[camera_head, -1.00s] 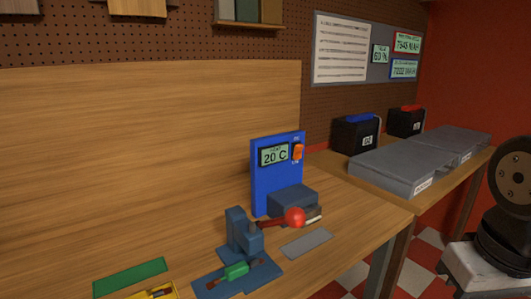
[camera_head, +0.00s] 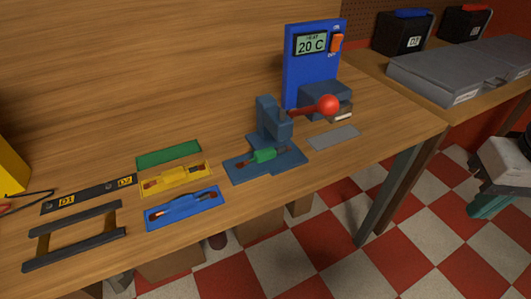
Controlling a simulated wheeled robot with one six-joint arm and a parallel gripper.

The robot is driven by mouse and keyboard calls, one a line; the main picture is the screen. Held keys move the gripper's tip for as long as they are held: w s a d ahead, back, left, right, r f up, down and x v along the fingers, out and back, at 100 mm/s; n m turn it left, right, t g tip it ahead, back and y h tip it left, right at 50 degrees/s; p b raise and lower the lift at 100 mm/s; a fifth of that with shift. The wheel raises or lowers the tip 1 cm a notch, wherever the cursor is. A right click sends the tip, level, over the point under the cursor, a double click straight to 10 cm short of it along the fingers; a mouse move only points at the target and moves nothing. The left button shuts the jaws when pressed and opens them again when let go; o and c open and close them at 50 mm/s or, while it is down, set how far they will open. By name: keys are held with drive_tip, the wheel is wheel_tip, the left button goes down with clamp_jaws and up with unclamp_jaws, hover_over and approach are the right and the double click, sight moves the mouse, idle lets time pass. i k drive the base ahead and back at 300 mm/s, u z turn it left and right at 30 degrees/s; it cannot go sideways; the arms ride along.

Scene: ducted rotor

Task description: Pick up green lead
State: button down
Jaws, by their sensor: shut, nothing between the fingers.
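The green lead (camera_head: 264,155) has a green middle and darker reddish ends. It lies across the blue base plate (camera_head: 243,170) of a small press, in front of the press's upright body (camera_head: 273,118). I cannot tell whether it is clamped there. An empty-looking flat green tray (camera_head: 168,154) lies on the bench to the left of the press.
The press's red-knobbed lever (camera_head: 328,104) sticks out right, before a blue heater unit (camera_head: 313,60) reading 20 C. Yellow (camera_head: 150,187) and blue (camera_head: 160,217) trays with leads, a D1/D2 strip (camera_head: 92,193) and a dark rack (camera_head: 75,207) lie left. A grey plate (camera_head: 334,138) lies right.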

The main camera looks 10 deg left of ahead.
sight(269, 153)
drive_tip(key=z, duration=0.65)
drive_tip(key=i, duration=0.4)
drive_tip(key=u, duration=2.3)
